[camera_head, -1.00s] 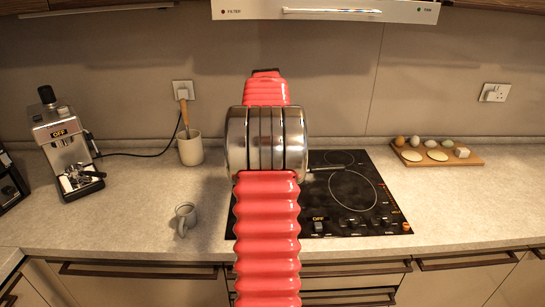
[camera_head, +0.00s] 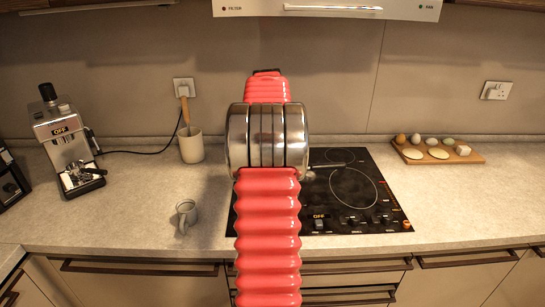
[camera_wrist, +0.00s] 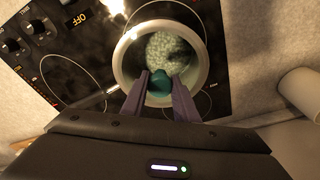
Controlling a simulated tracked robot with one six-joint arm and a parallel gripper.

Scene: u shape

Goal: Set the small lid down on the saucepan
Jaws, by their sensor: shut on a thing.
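In the wrist view, the two purple fingers of my gripper (camera_wrist: 160,77) are shut on the teal knob of the small lid (camera_wrist: 160,88). The saucepan (camera_wrist: 121,58) shows there as a round pale rim on the black hob, with a handle toward the lower left. Mottled green shows inside the round outline. The knob is over the near part of the saucepan. I cannot tell whether the lid touches the rim. In the head view my red arm hides the gripper, the lid and most of the saucepan.
The black hob (camera_head: 365,215) has clear rings on its right. A small grey cup (camera_head: 186,216) stands left of it. A utensil pot (camera_head: 191,147) and coffee machine (camera_head: 68,145) are farther left. A board with eggs (camera_head: 470,157) lies at the right.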

